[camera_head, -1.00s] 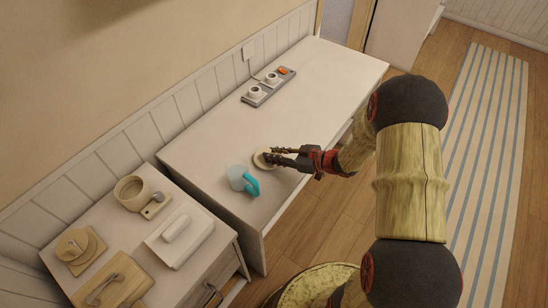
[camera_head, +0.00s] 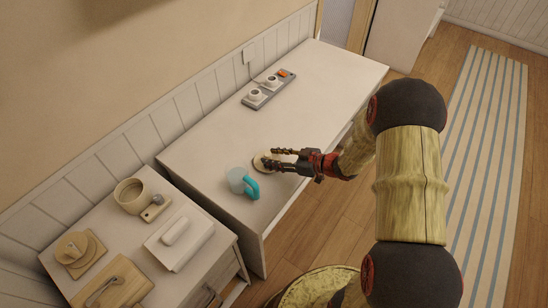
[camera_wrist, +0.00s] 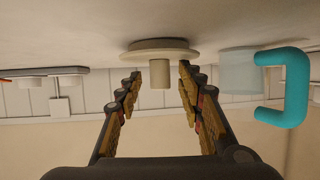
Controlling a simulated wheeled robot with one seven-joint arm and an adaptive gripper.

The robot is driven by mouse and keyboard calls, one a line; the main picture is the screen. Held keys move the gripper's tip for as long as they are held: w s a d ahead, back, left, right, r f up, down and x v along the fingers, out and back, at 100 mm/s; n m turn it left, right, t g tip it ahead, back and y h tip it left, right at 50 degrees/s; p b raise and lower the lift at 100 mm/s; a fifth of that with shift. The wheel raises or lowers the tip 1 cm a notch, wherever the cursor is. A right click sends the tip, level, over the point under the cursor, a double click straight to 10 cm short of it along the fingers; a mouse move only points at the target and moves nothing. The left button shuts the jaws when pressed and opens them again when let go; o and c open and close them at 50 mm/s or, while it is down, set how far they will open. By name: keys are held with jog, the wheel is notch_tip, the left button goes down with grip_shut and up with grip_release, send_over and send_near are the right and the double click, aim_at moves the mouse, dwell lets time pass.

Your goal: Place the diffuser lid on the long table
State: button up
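The diffuser lid, a pale round disc with a short knob, rests on the white long table (camera_head: 322,90) near its front edge. In the head view the lid (camera_head: 260,162) is partly covered by my fingers. In the wrist view, which shows the scene upside down, the lid (camera_wrist: 160,48) is ahead, with its knob pointing between my fingertips. My gripper (camera_head: 272,159) is low over the table at the lid. Its fingers (camera_wrist: 158,78) are open, with a visible gap on both sides of the knob.
A clear cup with a turquoise handle (camera_head: 251,186) stands close beside the lid. A grey power strip (camera_head: 268,90) with white plugs lies at the table's back. A lower cabinet at left holds a round wooden pot (camera_head: 130,195), a white lidded dish (camera_head: 179,240) and wooden boards. The table's far right is clear.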

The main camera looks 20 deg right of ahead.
jog(key=shift+r, duration=0.25)
jog(key=p+v, duration=0.4)
jog(key=v, duration=0.7)
jog(key=shift+s+d+p, duration=0.3)
jog(key=shift+p, duration=0.05)
jog(key=w+d+r+m+t+h, duration=0.2)
jog(key=w+d+r+h, duration=0.55)
jog(key=r, duration=0.45)
jog(key=s+r+m+g+h, duration=0.1)
jog(key=s+r+m+h, duration=0.3)
jog(key=r, duration=0.7)
jog(key=s+a+r+m+g+y, duration=0.1)
jog(key=s+a+r+g, duration=0.1)
jog(key=s+a, duration=0.6)
jog(key=s+a+r+m+g+y, duration=0.1)
jog(key=s+a, duration=0.6)
jog(key=s, duration=0.9)
jog(key=shift+a+r+m+g, duration=0.35)
jog(key=shift+r+m+g, duration=0.2)
jog(key=shift+g, duration=0.35)
